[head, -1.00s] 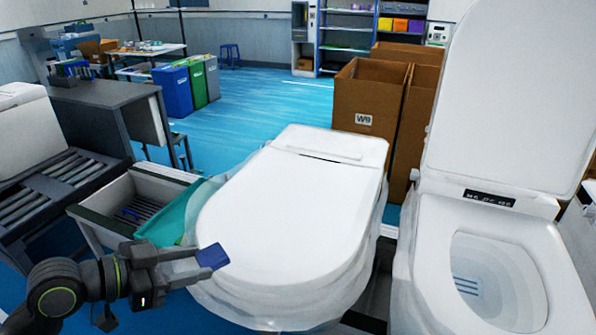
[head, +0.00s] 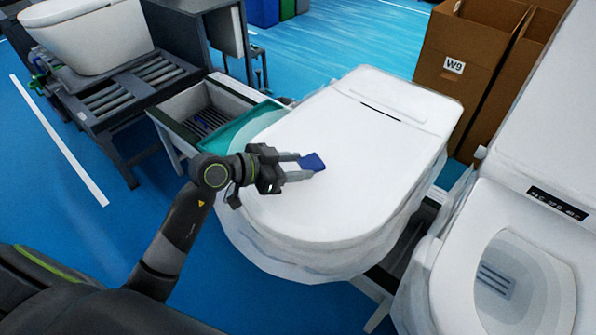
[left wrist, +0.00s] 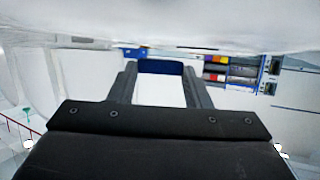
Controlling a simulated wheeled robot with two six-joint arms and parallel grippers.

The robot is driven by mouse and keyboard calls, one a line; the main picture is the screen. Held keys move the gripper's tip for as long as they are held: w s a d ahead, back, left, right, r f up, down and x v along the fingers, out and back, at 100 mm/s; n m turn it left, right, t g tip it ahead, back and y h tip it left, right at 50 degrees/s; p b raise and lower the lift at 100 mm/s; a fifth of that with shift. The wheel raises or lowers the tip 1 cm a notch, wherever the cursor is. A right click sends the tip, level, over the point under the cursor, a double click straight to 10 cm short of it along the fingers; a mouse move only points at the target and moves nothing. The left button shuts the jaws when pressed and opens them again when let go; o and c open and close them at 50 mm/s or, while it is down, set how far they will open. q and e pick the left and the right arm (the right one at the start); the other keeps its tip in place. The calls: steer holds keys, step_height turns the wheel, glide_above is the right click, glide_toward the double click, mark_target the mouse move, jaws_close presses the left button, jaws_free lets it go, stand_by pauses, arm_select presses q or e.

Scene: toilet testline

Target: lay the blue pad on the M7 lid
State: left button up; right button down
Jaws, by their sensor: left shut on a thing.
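The blue pad (head: 312,162) is a small dark blue piece held at the fingertips of my left gripper (head: 300,168). It also shows between the two fingers in the left wrist view (left wrist: 160,67). My left gripper is shut on the pad, over the left part of the closed white lid (head: 350,185) of the middle toilet. Whether the pad touches the lid or is just above it, I cannot tell. No M7 label is readable. My right gripper is not in view.
A toilet with its lid raised (head: 515,265) stands close on the right. A tray with a teal sheet (head: 235,125) is left of the middle toilet. A cardboard box marked W9 (head: 460,55) stands behind. Another white toilet (head: 85,40) sits on rollers at the far left.

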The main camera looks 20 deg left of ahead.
arm_select(q)
step_height(320, 180, down, 3)
steer(key=shift+r, duration=0.2)
steer(key=shift+s+a+f, duration=0.15)
steer(key=shift+f, duration=0.05)
steer(key=shift+f, duration=0.1)
steer(key=o, duration=1)
steer(key=shift+c, duration=0.2)
steer(key=v, duration=1.2)
